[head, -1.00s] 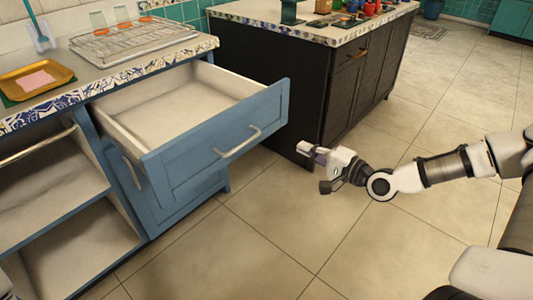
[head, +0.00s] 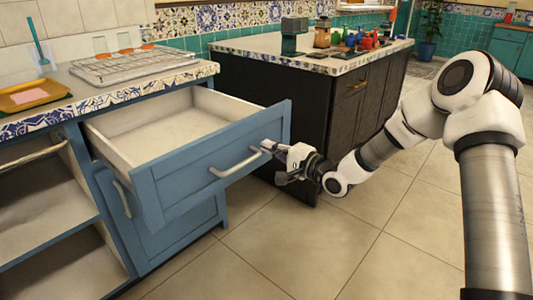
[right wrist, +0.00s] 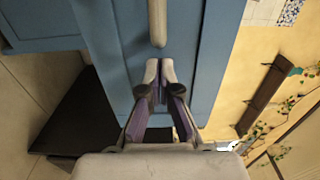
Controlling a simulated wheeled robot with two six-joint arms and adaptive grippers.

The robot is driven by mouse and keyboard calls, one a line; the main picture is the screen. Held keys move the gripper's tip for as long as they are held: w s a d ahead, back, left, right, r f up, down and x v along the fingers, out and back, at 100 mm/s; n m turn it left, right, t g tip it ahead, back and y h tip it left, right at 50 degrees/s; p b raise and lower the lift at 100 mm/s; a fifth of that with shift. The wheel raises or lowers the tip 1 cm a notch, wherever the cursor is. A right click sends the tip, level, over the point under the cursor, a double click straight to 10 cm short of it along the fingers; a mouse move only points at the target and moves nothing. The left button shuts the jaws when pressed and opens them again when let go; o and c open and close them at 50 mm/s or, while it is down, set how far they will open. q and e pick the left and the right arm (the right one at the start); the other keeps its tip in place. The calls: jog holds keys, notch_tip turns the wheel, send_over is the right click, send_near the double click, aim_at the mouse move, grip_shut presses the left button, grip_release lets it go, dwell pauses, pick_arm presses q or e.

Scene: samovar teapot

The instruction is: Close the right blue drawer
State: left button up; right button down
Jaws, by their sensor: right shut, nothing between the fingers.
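The right blue drawer (head: 190,180) is pulled far out of the counter, and its pale, empty inside shows in the head view. Its front carries a light bar handle (head: 236,164). My right gripper (head: 266,148) is shut and empty at the right part of the drawer front, close to the handle's right end. In the right wrist view, the shut fingertips (right wrist: 160,64) point at the blue front (right wrist: 120,50), just below the end of the handle (right wrist: 157,22). I cannot tell whether they touch the front. My left gripper is not in view.
A dark island (head: 330,110) with a tiled-edge top stands behind and right of the drawer. A wire rack (head: 125,65) and a yellow tray (head: 30,97) lie on the left counter. Open shelves (head: 40,210) are at the left. The floor (head: 300,250) in front is clear.

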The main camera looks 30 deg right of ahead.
jog(key=shift+w+a, duration=0.25)
jog(key=shift+w, duration=0.4)
jog(key=shift+w, duration=0.1)
